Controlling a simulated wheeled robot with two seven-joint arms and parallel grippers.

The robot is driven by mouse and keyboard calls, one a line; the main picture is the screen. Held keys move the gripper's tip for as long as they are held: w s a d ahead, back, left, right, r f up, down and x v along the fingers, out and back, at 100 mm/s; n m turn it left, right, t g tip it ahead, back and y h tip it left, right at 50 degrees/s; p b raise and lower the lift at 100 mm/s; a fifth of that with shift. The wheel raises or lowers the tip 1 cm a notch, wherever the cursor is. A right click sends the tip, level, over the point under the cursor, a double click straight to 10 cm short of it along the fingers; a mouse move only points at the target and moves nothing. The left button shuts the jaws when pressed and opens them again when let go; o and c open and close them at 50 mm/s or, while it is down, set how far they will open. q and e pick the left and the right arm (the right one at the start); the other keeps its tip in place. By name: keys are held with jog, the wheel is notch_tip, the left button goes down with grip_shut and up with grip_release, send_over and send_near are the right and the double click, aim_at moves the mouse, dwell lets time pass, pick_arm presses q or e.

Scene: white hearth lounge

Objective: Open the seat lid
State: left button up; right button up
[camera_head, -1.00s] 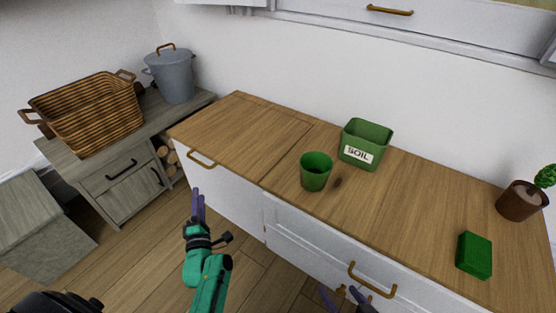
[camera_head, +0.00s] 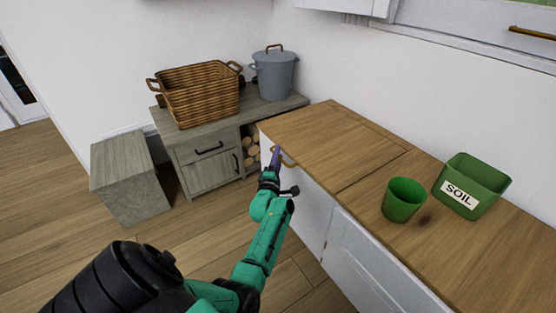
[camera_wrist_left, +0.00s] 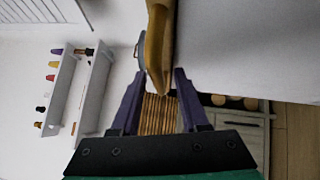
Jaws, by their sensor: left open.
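The seat lid (camera_head: 335,135) is the wooden panel at the far left end of the white bench's top, and it lies flat and closed. Its brass handle (camera_head: 287,158) sticks out from the front edge. My left gripper (camera_head: 275,157) is at the handle, with its purple fingers overlapping it in the head view. In the left wrist view the handle (camera_wrist_left: 158,50) reaches down between the tips of the two spread fingers (camera_wrist_left: 157,85). The jaws are open and not closed on it. My right gripper is out of view.
On the bench top right of the lid stand a green cup (camera_head: 404,200) and a green soil box (camera_head: 472,185). A grey cabinet (camera_head: 210,160) with a wicker basket (camera_head: 200,97) and a grey lidded pot (camera_head: 275,75) stands behind left. A grey box (camera_head: 130,180) sits on the floor.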

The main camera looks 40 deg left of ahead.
pick_arm(q)
grip_shut()
jog(key=shift+f, duration=0.1)
dwell(1.2)
